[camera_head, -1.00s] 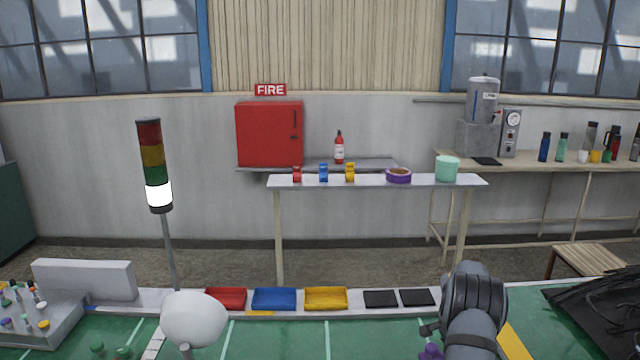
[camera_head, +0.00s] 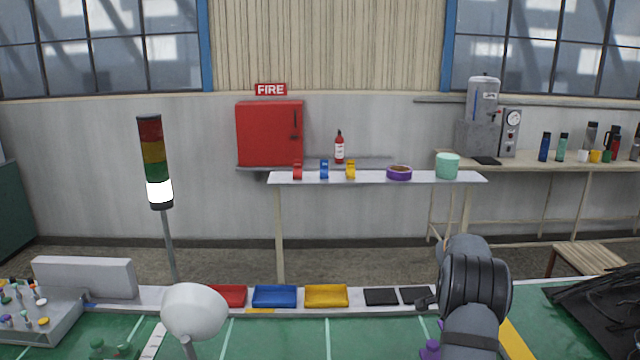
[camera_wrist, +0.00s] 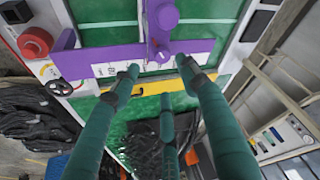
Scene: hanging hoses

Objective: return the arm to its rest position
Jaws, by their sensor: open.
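My arm (camera_head: 472,300) rises at the lower right of the head view, above the green bench top. I cannot tell whether the tubes touch the bar.
Red, blue (camera_head: 274,296) and yellow trays line the bench's back edge. A signal tower (camera_head: 155,165) and a white rounded head (camera_head: 195,311) on a stem stand at left. The wrist view shows a red button (camera_wrist: 35,42).

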